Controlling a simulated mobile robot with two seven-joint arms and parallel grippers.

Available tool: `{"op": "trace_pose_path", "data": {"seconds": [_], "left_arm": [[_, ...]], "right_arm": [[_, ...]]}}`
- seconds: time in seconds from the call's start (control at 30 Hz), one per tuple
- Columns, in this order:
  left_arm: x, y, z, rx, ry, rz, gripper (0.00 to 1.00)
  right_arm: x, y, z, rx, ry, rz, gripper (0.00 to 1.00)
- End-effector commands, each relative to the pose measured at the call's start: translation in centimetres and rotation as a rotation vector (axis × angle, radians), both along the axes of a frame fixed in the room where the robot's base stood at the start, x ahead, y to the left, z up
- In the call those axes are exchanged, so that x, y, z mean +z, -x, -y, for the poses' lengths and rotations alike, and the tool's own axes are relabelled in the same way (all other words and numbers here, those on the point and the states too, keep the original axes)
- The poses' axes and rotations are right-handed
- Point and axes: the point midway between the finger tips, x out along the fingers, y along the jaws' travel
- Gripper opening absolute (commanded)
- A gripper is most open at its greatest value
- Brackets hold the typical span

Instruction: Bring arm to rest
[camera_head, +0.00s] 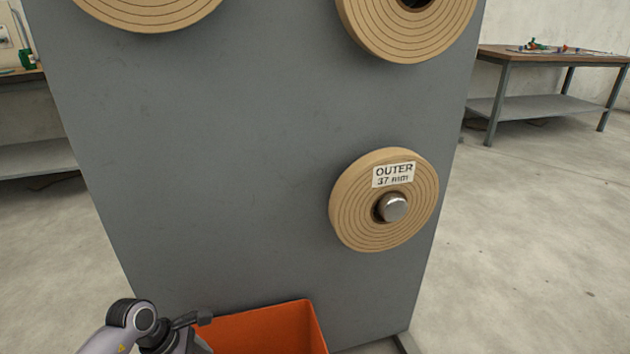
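My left arm comes in at the bottom left, in front of the grey machine panel (230,170). Its dark end, with part of my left gripper (196,319), is beside the left edge of an orange bin (268,328). The lower part is cut off by the frame, so I cannot tell whether the gripper is open or shut. I see nothing held in it. My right arm and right gripper are not in view.
A tan roll labelled "OUTER 37 mm" (350,220) sits on a metal spindle (391,207). Two more rolls, at upper left (150,14) and upper right (372,32), are cut off. A workbench (545,57) stands behind right. The floor at right is clear.

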Motion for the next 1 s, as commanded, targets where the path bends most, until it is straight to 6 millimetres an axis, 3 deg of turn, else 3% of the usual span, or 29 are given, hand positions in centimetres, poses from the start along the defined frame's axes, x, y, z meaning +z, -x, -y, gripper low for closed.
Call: {"op": "trace_pose_path", "data": {"seconds": [0.17,0.5,0.57,0.73,0.9,1.0], "left_arm": [[1.7,0.1,-0.7,-0.001,-0.001,0.001,0.73],[1.9,0.3,0.1,0.009,0.033,0.003,0.73],[2.0,0.6,1.4,0.029,0.092,0.007,0.73],[4.4,1.8,8.2,0.182,0.442,0.007,0.73],[9.5,2.8,13.6,0.446,0.889,-0.084,0.73],[12.7,3.0,14.7,0.630,1.137,-0.182,0.73]], "right_arm": [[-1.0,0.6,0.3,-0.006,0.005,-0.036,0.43],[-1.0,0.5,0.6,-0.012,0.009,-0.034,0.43],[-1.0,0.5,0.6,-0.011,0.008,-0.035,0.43],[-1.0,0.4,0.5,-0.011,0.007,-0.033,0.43],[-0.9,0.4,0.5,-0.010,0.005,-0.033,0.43],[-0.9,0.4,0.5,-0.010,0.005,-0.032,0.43]]}}
